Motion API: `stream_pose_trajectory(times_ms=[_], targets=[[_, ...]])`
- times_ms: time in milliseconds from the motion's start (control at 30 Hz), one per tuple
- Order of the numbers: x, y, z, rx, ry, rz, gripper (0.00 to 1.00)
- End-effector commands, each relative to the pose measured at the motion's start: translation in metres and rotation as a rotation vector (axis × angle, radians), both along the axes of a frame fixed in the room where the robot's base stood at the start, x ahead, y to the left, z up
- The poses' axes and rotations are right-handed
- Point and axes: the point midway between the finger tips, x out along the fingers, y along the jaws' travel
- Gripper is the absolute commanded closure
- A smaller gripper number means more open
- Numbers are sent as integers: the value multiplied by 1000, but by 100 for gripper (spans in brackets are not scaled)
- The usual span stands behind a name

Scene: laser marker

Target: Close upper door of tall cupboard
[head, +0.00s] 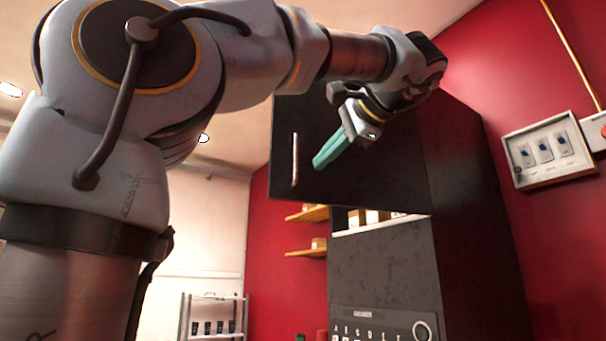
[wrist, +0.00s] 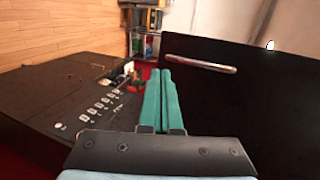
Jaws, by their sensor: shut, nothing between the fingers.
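The tall cupboard (head: 385,270) is dark grey and black. Its upper door (head: 385,170) is a black panel with a vertical silver handle (head: 295,158). The door stands open, reaching left past the cupboard body, and a stocked shelf (head: 375,227) shows below its lower edge. In the wrist view the door (wrist: 255,100) fills the right side, with its handle (wrist: 200,63) near the top. My gripper (head: 318,163) has green fingers, shut and empty, in front of the door and right of the handle. The fingers (wrist: 163,75) overlap the door's left part; contact cannot be told.
The cupboard front carries a lettered panel with a round dial (head: 422,330). A switch box (head: 548,148) is on the red wall at right. Small wooden wall shelves (head: 308,214) and a metal rack (head: 212,318) stand further back on the left.

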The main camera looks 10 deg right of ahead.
Motion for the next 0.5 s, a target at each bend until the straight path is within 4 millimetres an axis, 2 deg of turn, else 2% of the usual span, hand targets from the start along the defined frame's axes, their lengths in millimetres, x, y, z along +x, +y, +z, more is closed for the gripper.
stream_pose_trajectory(times_ms=[133, 200, 333, 500], targets=[[25, 15, -8, 0, 0, 5, 100], [36, 19, -6, 0, 1, 3, 100], [50, 26, -6, 0, 0, 3, 100], [58, 30, -8, 0, 1, 0, 100]])
